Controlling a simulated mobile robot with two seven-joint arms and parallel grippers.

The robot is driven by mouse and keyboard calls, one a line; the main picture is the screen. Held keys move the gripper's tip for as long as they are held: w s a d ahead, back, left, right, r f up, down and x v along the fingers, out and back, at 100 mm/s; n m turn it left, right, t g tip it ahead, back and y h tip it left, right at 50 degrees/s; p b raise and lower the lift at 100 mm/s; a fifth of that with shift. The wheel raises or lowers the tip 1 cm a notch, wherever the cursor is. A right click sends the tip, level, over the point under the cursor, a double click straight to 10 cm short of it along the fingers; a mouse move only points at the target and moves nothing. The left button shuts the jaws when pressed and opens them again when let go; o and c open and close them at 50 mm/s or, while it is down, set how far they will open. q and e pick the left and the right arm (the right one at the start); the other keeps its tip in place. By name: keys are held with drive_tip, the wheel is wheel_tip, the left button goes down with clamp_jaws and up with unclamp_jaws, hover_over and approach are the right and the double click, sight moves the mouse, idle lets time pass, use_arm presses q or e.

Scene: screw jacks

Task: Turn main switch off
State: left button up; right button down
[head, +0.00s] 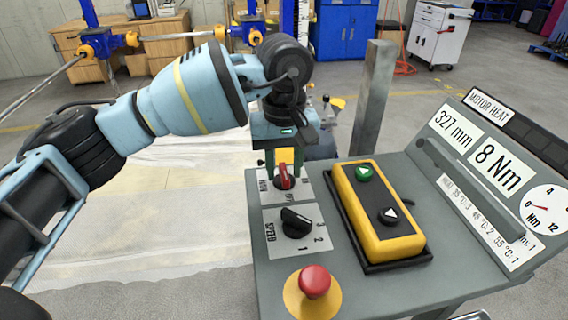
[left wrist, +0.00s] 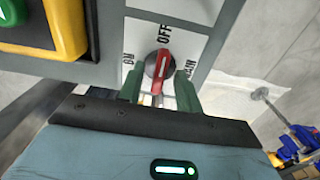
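The main switch is a red-handled rotary knob (head: 284,182) on a white label plate at the console's far left corner. In the left wrist view the red knob (left wrist: 158,66) sits on a round grey base, with OFF above it, ON to its left and MAIN to its right. Its handle lies nearly in line with OFF, slightly tilted; I cannot tell which end is the pointer. My left gripper (head: 284,167) is just above it. In the left wrist view the green fingers (left wrist: 158,88) are apart, one on each side of the knob, with small gaps visible. My right gripper is out of view.
A black speed knob (head: 296,222) sits just nearer than the switch. A red emergency button (head: 315,281) is at the console's front. A yellow button box (head: 379,213) stands to the right, before a sloped display panel (head: 490,165). A grey post (head: 374,98) rises behind.

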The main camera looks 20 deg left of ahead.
sight(284, 170)
use_arm(q)
wheel_tip(284, 170, up, 7)
drive_tip(key=shift+r, duration=0.4)
idle(0.5)
